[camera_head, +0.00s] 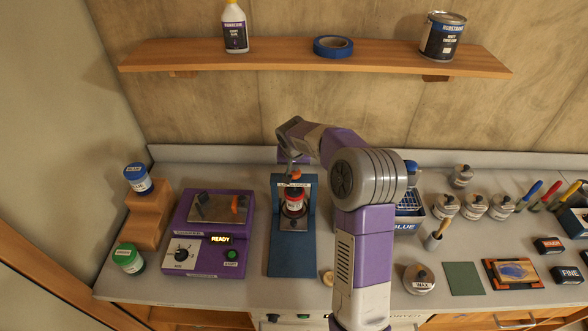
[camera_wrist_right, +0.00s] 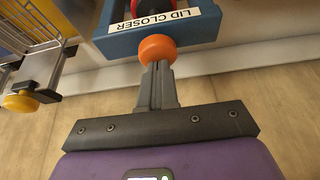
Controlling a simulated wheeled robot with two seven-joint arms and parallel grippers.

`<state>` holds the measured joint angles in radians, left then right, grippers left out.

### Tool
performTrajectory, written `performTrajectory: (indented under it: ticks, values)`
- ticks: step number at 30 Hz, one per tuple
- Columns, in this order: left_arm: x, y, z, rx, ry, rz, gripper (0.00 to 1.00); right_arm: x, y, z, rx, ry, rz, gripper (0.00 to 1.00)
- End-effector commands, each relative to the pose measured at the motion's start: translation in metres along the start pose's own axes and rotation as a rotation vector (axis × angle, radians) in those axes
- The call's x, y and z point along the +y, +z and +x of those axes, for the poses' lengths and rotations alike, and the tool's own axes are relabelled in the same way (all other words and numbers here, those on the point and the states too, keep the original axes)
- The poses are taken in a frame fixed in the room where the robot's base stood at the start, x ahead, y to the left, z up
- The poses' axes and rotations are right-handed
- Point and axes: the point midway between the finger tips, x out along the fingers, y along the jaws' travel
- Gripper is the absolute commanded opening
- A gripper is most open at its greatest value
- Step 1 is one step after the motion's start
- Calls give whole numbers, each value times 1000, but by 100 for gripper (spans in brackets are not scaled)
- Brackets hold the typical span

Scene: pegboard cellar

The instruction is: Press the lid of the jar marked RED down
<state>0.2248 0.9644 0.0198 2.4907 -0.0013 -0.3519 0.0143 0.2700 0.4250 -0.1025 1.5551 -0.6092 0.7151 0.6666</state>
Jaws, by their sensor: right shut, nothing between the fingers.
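The red jar (camera_head: 293,199) with a pale label stands upright inside the blue lid closer (camera_head: 290,252) on the bench. The lid closer also shows in the right wrist view (camera_wrist_right: 185,27), with its name plate. An orange knob (camera_wrist_right: 158,48) sits at its top edge; the knob shows in the head view too (camera_head: 295,174). My right gripper (camera_head: 291,166) is shut and empty, its fingertips (camera_wrist_right: 156,66) right at the knob. They overlap it in the wrist view; I cannot tell whether they touch. Whether the jar's lid is fully seated is unclear. My left gripper is out of view.
A blue jar (camera_head: 138,180) on wooden steps (camera_head: 148,214) and a green jar (camera_head: 128,260) are farther left. A shelf (camera_head: 290,57) hangs above.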

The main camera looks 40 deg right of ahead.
Motion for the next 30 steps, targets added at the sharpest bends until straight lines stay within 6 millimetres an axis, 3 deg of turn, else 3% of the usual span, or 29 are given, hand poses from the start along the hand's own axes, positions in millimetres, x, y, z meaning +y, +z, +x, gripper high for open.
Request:
performTrajectory:
  ticks: [8,30]
  values:
    - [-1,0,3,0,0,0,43,1,6,7,-13,4,-1,0]
    - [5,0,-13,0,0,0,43,0,-8,-23,-7,2,0,0]
